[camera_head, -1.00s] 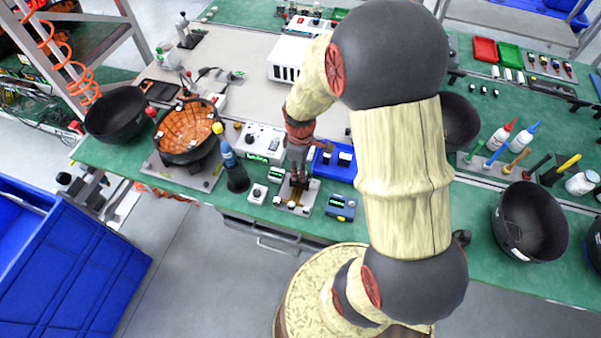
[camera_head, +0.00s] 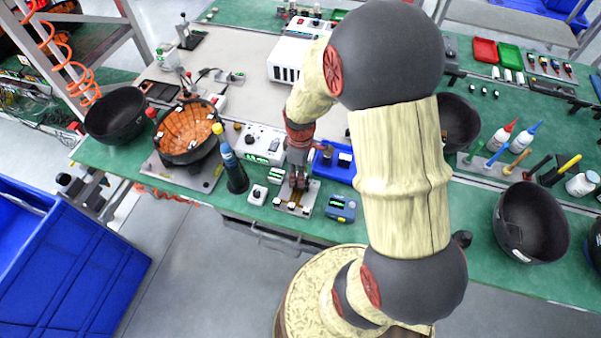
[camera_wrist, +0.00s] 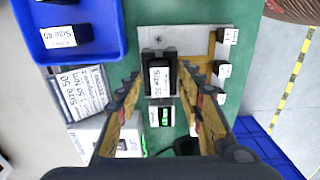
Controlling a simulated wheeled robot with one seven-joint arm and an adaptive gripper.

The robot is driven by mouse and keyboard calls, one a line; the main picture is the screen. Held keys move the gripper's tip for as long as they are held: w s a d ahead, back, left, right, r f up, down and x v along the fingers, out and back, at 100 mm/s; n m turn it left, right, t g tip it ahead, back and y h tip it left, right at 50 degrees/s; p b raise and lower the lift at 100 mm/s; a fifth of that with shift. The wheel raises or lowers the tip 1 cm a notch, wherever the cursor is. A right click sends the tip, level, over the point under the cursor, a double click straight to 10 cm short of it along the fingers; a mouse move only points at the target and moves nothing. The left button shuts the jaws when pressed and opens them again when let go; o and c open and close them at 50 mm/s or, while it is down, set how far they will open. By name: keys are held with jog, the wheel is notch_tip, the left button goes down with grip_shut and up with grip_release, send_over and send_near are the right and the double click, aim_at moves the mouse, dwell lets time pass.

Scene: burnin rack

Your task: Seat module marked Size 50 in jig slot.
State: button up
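The black module labelled Size 50 (camera_wrist: 160,78) stands on the jig (camera_wrist: 180,40), a light plate with a brown-gold strip, in the wrist view. My gripper (camera_wrist: 159,76) is open, with one finger on each side of the module and a gap showing on both sides. How deep the module sits in the slot cannot be told from above. In the head view my gripper (camera_head: 298,184) is low over the jig (camera_head: 306,211) and mostly hides the module. A module labelled Size 45 (camera_wrist: 62,36) lies in the blue tray (camera_wrist: 108,42).
A printed Size 50 card (camera_wrist: 85,95) lies left of the jig. A small device with a green display (camera_wrist: 160,116) is close below it in the wrist view. A blue device (camera_head: 341,208) stands right of the jig, and a dark bottle (camera_head: 235,175) stands left.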

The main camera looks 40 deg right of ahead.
jog(key=shift+r, duration=0.1)
jog(key=s+a+r+m+t+p, duration=0.1)
jog(key=s+a+r+m, duration=0.15)
jog(key=r, duration=0.95)
jog(key=s+a+r+m+t+p, duration=0.15)
jog(key=a+r, duration=0.25)
jog(key=r, duration=0.8)
jog(key=s+a+r+m+t, duration=0.3)
jog(key=s+a+r, duration=0.2)
jog(key=s+r, duration=0.3)
jog(key=shift+s+a+r+m, duration=0.15)
jog(key=shift+a+m, duration=0.1)
jog(key=shift+m, duration=0.05)
